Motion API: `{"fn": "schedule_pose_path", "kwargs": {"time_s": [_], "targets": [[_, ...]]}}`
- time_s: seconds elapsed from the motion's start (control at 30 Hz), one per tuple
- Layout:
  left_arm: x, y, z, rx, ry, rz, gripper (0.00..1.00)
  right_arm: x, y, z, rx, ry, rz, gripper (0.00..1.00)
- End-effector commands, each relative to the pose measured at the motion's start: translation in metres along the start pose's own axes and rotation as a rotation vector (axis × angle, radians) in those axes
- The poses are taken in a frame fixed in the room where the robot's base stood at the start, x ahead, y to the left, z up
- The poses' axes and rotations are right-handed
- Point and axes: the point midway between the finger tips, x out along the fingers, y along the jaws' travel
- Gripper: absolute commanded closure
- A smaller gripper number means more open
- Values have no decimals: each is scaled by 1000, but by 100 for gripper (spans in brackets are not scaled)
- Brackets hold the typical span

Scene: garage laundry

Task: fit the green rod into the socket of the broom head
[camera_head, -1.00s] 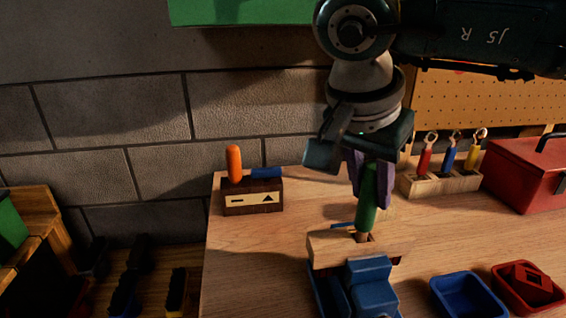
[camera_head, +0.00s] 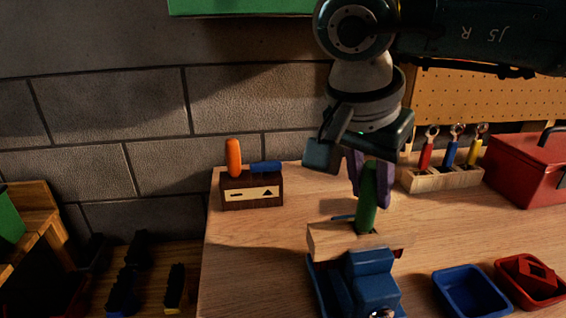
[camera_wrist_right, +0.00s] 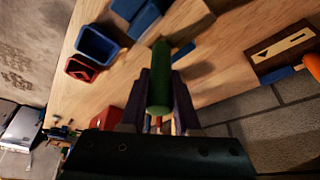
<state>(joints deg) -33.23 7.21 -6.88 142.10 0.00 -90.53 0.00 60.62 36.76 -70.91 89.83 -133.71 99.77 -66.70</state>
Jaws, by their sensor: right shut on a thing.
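My right gripper (camera_head: 369,188) is shut on the green rod (camera_head: 367,208), which points down and leans slightly. The rod also shows in the right wrist view (camera_wrist_right: 160,82) between the two fingers (camera_wrist_right: 158,105). The broom head, a pale wooden block (camera_head: 335,242), sits in the blue vise (camera_head: 368,272) on the bench. The rod's lower end meets the top of the block where the socket lies and covers it. I cannot tell how deep it sits, or whether it is inside. My left gripper is not in view.
On the wooden bench (camera_head: 260,270) a dark block (camera_head: 238,193) holds an orange handle at the left. A tool rack (camera_head: 445,178) and red toolbox (camera_head: 525,165) stand at the back right. Blue (camera_head: 470,292) and red (camera_head: 508,283) bins lie at the front right.

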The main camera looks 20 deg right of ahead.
Motion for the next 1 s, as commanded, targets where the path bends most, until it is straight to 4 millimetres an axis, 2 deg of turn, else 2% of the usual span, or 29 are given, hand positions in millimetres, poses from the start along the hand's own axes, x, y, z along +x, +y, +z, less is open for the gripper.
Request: {"fn": "schedule_pose_path", "kwargs": {"time_s": [0.03,0.07,0.37,0.67,0.77,1.0], "targets": [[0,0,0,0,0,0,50,0,0,0,0,0,0,100],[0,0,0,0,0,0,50,0,0,0,0,0,0,69],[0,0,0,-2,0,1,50,0,0,0,0,0,0,35],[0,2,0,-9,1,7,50,-3,-1,0,0,0,-2,35],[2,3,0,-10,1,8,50,-14,-2,0,0,-1,-5,35],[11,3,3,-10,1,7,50,-62,-2,0,0,1,-7,35]]}}
